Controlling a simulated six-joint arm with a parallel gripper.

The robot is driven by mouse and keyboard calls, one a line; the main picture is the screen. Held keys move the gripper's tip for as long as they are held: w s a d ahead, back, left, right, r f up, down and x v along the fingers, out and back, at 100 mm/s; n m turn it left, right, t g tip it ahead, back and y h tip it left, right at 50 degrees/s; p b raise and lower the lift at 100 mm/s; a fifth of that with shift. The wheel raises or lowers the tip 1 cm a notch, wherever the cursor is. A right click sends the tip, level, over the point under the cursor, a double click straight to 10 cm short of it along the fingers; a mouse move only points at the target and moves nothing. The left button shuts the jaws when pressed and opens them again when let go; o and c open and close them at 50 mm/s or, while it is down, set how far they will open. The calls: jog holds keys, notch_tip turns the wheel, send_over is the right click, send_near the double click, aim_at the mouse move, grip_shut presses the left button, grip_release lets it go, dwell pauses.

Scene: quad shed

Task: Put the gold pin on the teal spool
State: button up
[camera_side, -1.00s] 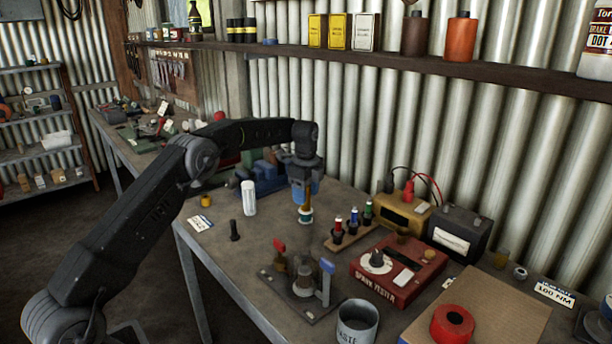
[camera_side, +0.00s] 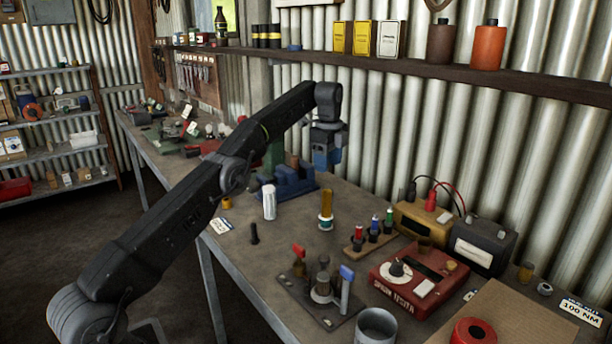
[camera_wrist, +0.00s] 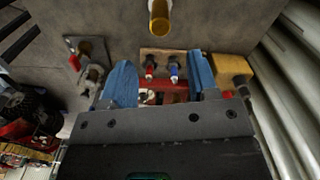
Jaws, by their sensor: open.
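The gold pin (camera_side: 326,202) stands upright on the small white-and-teal spool (camera_side: 325,223) on the bench. Its lower end is hidden in the spool, so I cannot tell how deep it sits. My gripper (camera_side: 325,168) hangs above the pin, clear of it, with blue fingers. In the wrist view the gripper (camera_wrist: 162,80) is open, with nothing between its fingers. The gold pin (camera_wrist: 160,18) shows there at the top edge, apart from the fingers.
A wooden rack (camera_side: 368,236) with red, blue and green-topped pieces stands right of the spool. A white cylinder (camera_side: 269,203) and dark bolt (camera_side: 254,234) stand to the left. A fixture plate (camera_side: 318,300) lies in front.

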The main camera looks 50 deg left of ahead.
jog(key=s+d+r+n+t, duration=0.3)
jog(key=s+d+r+n, duration=0.4)
jog(key=s+d+r, duration=0.6)
jog(key=s+d+f+n+t, duration=0.1)
jog(key=s+f, duration=0.3)
jog(key=s, duration=0.4)
jog(key=s+d+f+n, duration=0.3)
jog(key=s+n, duration=0.1)
jog(key=s, duration=0.4)
jog(key=s+d+f+n+t, duration=0.1)
jog(key=s+f+n, duration=0.2)
jog(key=s, duration=0.6)
jog(key=shift+d+f+t, duration=0.3)
jog(key=shift+d+f, duration=0.1)
jog(key=shift+f, duration=0.45)
